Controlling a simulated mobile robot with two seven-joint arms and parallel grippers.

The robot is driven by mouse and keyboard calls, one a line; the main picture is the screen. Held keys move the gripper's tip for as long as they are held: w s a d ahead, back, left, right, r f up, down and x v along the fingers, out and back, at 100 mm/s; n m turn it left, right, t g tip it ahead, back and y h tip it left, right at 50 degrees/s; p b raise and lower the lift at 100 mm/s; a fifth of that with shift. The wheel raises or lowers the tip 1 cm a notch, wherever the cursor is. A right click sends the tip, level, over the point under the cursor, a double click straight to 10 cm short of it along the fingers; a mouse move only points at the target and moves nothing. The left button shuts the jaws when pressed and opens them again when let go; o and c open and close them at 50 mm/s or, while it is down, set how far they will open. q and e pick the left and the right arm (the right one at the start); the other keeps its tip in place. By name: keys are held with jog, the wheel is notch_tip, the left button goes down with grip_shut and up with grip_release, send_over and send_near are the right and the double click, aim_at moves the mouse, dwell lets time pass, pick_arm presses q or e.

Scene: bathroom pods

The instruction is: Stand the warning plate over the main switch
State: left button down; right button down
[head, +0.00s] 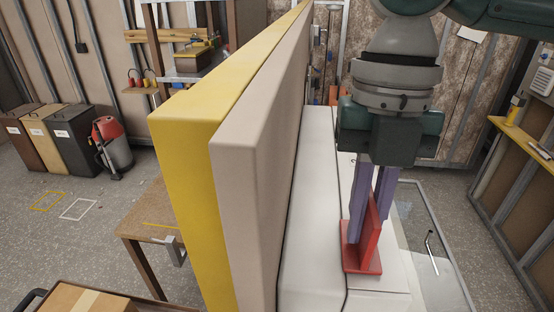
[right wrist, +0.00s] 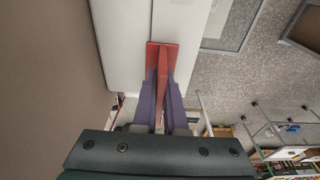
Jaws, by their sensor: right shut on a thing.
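The warning plate is a red upright board on a flat red foot (head: 361,262). It also shows in the right wrist view (right wrist: 163,54). My right gripper (head: 368,222) points down with its two purple fingers shut on the upright part of the plate. The plate is upright over the white surface (head: 305,205). I cannot tell whether its foot touches that surface or hangs just above it. I cannot make out the main switch in either view; the plate or gripper may hide it. My left gripper is not in view.
A tall beige and yellow padded panel (head: 245,185) stands left of the white surface. A glass panel with a metal frame (head: 447,240) lies to the right. A wooden table (head: 150,220), bins (head: 70,138) and a red vacuum (head: 112,145) are at the left.

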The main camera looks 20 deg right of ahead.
jog(key=c, duration=1.4)
grip_release()
jog(key=shift+f, duration=0.1)
jog(key=o, duration=0.4)
jog(key=r+b, duration=0.1)
jog(key=r, duration=0.1)
jog(key=r+b, duration=0.1)
jog(key=r, duration=0.1)
jog(key=w+r+b, duration=0.1)
jog(key=r, duration=0.2)
jog(key=shift+w+d+b, duration=0.1)
jog(key=shift+d+b, duration=0.15)
jog(key=shift+b, duration=0.15)
jog(key=r, duration=0.4)
jog(key=shift+w+d+r, duration=0.2)
jog(key=shift+r, duration=0.4)
